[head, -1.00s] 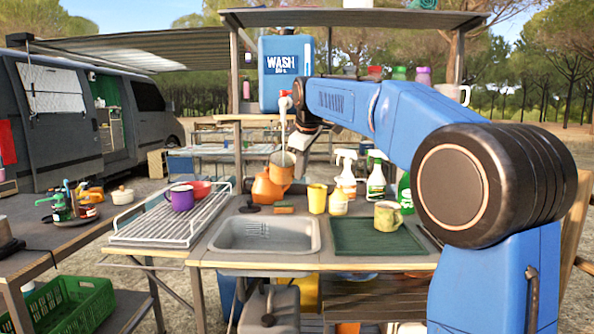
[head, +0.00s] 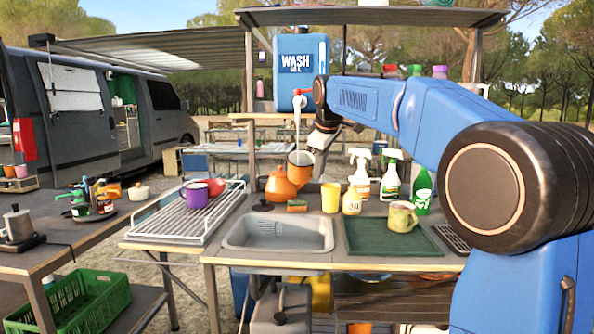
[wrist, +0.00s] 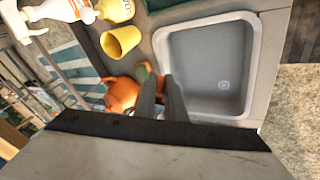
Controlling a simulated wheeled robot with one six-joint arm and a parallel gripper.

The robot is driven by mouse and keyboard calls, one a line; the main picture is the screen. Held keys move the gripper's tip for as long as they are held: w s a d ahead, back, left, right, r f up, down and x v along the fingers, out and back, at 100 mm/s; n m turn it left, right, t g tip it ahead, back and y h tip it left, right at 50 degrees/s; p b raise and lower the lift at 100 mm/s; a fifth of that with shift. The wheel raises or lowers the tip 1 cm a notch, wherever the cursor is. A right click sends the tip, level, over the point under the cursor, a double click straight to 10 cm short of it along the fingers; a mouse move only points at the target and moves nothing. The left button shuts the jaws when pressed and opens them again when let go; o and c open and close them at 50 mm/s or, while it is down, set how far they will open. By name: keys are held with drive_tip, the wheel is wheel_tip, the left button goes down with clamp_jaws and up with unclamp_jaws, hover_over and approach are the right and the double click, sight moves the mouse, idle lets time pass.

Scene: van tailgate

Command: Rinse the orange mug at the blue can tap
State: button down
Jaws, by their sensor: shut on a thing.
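The orange mug (head: 301,174) is in the air above the back edge of the sink counter, mouth up, beneath the tap. My gripper (head: 315,149) is shut on it from the right. The blue can (head: 290,85) labelled WASH stands on a shelf behind; its red and white tap (head: 299,98) faces the counter. A thin pale stream (head: 298,128) runs from the tap down to the mug's mouth. In the wrist view my dark fingers (wrist: 161,92) show, but I cannot clearly make out the mug there.
An orange kettle (head: 280,187) stands behind the sink (head: 278,234), close to the mug. A yellow cup (head: 331,197), spray bottles (head: 391,178) and a patterned mug (head: 402,217) stand to the right. A drying rack (head: 178,228) with a purple mug (head: 196,195) is on the left.

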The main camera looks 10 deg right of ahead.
drive_tip(key=s, duration=0.7)
drive_tip(key=shift+a, duration=0.25)
idle(0.3)
drive_tip(key=shift+s+r, duration=0.1)
drive_tip(key=shift+r, duration=0.05)
idle(1.1)
drive_tip(key=s+r, duration=0.3)
drive_tip(key=s, duration=0.1)
drive_tip(key=shift+s+a+r, duration=0.2)
drive_tip(key=shift+s+r, duration=0.2)
idle(0.6)
